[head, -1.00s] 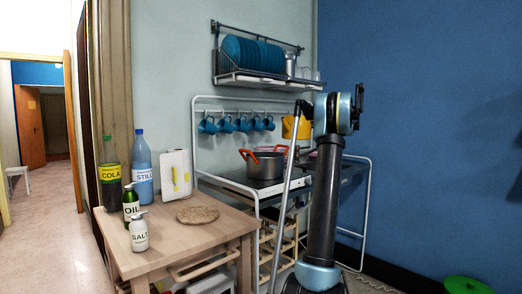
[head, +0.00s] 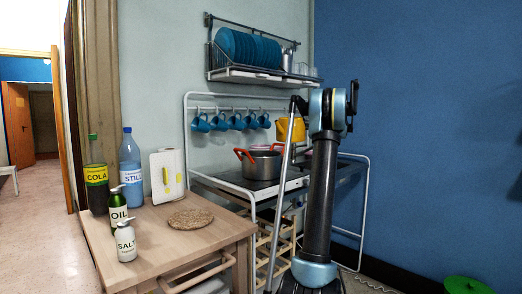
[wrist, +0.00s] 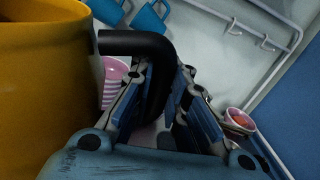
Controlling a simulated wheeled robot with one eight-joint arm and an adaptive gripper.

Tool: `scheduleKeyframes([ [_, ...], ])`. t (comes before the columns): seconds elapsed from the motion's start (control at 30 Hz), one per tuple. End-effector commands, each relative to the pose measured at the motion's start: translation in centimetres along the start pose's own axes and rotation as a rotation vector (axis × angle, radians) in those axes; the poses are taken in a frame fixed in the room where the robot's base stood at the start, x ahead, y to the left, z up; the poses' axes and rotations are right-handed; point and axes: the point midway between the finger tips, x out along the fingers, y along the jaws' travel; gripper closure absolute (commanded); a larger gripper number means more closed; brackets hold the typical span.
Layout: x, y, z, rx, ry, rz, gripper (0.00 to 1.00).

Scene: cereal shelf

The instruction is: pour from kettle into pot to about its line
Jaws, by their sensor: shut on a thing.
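The yellow kettle (head: 291,130) hangs above the stove, right of the pot and partly hidden by my arm. It looks near upright. In the wrist view the yellow kettle body (wrist: 40,90) fills the left side. My gripper (wrist: 163,80) is shut on its black handle (wrist: 140,43). The grey pot (head: 263,166) with orange-red handles stands on the stove, lower and left of the kettle. Its inside, any line and any liquid cannot be seen. The kettle's spout is not visible.
A white-framed stove stand (head: 240,183) holds the pot. Blue mugs (head: 237,122) hang behind it, below a rack of blue plates (head: 250,46). A wooden table (head: 165,240) with bottles stands left. Pink striped bowls (wrist: 115,75) show in the wrist view.

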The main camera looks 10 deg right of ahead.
Motion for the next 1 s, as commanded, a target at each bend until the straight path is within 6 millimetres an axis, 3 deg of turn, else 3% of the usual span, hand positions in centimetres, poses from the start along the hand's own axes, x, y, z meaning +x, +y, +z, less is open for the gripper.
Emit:
scheduleKeyframes([
  [0.33, 0.1, 1.4, 4.3, -0.147, -0.023, -0.007, 1.0],
  [0.7, -0.5, 3.4, 7.5, -0.329, -0.052, -0.013, 1.0],
  [1.0, -0.7, 4.1, 8.3, -0.379, -0.06, -0.015, 1.0],
])
